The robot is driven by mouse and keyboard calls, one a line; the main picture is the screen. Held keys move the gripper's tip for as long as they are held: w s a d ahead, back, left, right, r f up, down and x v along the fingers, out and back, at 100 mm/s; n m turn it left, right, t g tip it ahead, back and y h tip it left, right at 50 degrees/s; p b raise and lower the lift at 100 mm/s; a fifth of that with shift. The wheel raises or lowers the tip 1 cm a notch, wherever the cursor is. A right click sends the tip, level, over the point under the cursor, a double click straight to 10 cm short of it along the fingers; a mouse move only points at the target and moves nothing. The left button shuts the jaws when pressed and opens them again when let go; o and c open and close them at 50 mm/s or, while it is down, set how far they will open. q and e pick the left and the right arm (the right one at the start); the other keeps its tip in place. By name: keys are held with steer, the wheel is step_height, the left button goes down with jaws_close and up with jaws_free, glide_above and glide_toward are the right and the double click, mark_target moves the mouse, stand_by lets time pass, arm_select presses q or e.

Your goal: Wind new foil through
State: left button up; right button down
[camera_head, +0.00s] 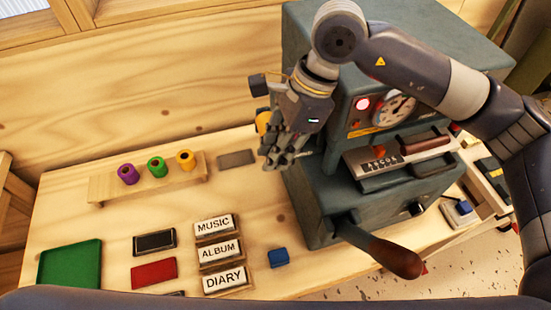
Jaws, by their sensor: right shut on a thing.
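A grey-green press (335,185) with a dial, a lit red lamp and a long lever stands at the right of the bench. My right gripper (277,160) points down at the press's left side. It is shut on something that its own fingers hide. A gold-yellow roll (262,121) shows in part just behind the gripper, by the press's left side. My left gripper is not in view.
Label blocks reading MUSIC (214,226), ALBUM (220,251) and DIARY (225,280) lie in front, near a blue block (278,258). A green tray (70,265), a black pad (154,242) and a red pad (154,273) lie left. The press's lever (380,250) juts forward.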

stand_by(0.4)
steer(key=c, duration=1.4)
jaws_free()
steer(key=shift+c, duration=0.2)
steer(key=v, duration=1.2)
steer(key=shift+d, duration=0.15)
steer(key=shift+f, duration=0.1)
